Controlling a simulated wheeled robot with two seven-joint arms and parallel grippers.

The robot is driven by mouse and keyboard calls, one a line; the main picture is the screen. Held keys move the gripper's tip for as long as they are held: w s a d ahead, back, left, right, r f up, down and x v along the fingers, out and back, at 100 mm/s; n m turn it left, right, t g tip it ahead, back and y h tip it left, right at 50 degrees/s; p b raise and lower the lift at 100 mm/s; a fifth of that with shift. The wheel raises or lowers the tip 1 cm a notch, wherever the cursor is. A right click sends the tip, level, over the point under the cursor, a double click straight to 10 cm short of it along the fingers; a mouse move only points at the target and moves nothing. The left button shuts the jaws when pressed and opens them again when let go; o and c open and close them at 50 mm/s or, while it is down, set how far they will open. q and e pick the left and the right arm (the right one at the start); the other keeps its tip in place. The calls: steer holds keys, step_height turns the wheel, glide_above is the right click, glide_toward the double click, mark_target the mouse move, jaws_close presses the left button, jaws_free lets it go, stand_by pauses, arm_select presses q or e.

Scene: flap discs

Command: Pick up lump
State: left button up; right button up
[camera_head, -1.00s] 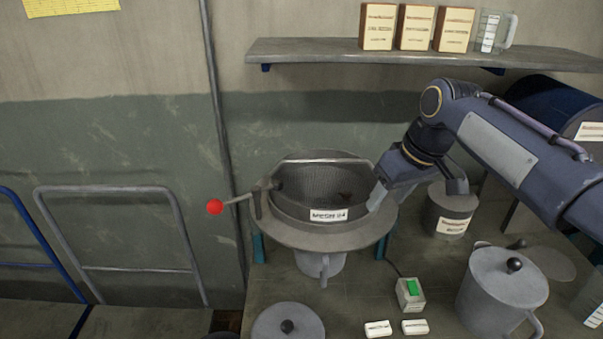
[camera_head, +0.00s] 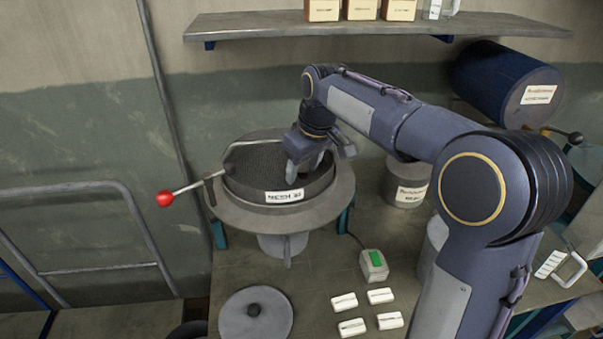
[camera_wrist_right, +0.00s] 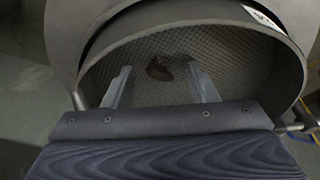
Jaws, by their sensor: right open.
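The lump (camera_wrist_right: 159,69) is a small dark brown piece lying on the mesh of the round sieve (camera_wrist_right: 228,58) in the right wrist view. The same sieve (camera_head: 312,188), with a white mesh label, shows in the head view. My right gripper (camera_head: 304,172) reaches down into the sieve. In the right wrist view its two fingers (camera_wrist_right: 164,82) are apart, with the lump showing between and just beyond their tips. Nothing is held. In the head view the lump is hidden behind the gripper. My left gripper is not in view.
The sieve has a crank handle with a red knob (camera_head: 164,199). A grey lid (camera_head: 256,318), several white labelled blocks (camera_head: 344,302) and a green-button switch box (camera_head: 374,266) lie in front. A labelled grey pot (camera_head: 406,184) stands right. A shelf (camera_head: 290,24) runs above.

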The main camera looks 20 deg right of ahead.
jaws_close()
stand_by(0.3)
